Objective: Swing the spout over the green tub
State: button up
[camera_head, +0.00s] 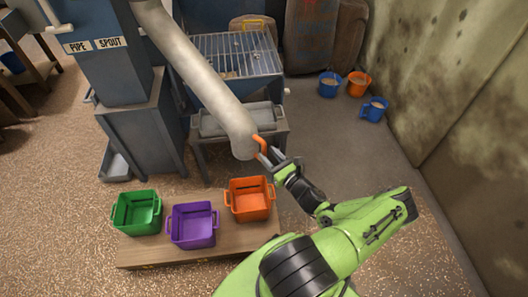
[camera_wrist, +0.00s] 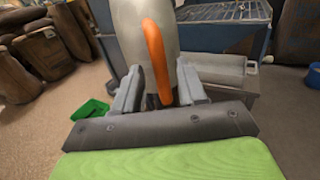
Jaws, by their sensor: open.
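The spout (camera_head: 195,70) is a thick grey pipe that slants down to the right, its lower end above and just behind the orange tub (camera_head: 250,207). An orange handle (camera_head: 260,144) sits on its end. My gripper (camera_head: 268,157) is at this handle. In the wrist view the orange handle (camera_wrist: 154,60) stands between the two open fingers (camera_wrist: 157,92), with the spout (camera_wrist: 142,25) behind it. The green tub (camera_head: 136,220) stands at the left end of a low wooden bench, with the purple tub (camera_head: 193,233) between it and the orange one. The green tub also shows in the wrist view (camera_wrist: 90,109).
The wooden bench (camera_head: 150,256) carries the three tubs. A hopper with a grate (camera_head: 232,55) and a grey tray (camera_head: 230,120) stand behind the spout. Blue and orange buckets (camera_head: 358,84) are on the floor at the right, near a stained wall (camera_head: 455,90).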

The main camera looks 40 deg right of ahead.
aim_at(265, 152)
jog(key=w, duration=0.3)
jog(key=shift+w+d, duration=0.15)
jog(key=shift+w, duration=0.05)
jog(key=shift+c, duration=0.3)
grip_shut()
